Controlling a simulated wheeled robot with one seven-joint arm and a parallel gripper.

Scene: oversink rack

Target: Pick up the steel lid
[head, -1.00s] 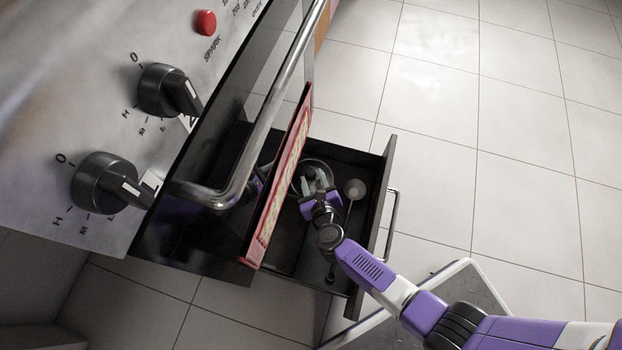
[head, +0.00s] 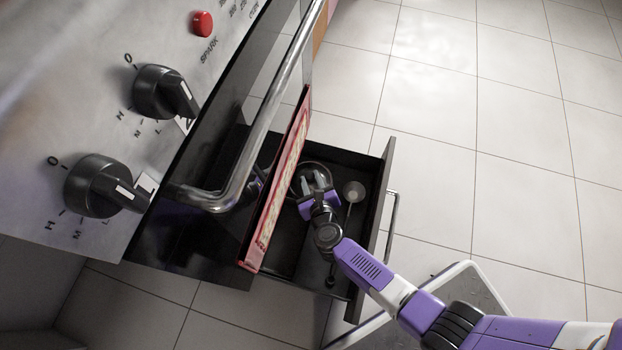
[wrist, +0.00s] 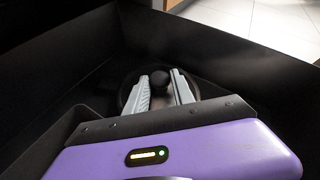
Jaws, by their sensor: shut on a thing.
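The steel lid (head: 322,169) lies in the open black drawer, a round shape partly hidden by my gripper and by the red-edged board beside it. My gripper (head: 314,184) reaches down into the drawer over the lid. In the wrist view, the lid (wrist: 126,92) is a dark round form with a black knob on top. My gripper's two grey fingers (wrist: 160,88) stand on either side of the knob, shut on it. Where the fingertips touch is hard to see in the dark drawer.
A ladle (head: 353,193) lies in the drawer to the right of my gripper. A red-edged board (head: 277,190) stands at the drawer's left. The drawer's front wall (head: 387,195) is at the right. An oven handle (head: 262,125) and stove knobs (head: 160,92) are at upper left.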

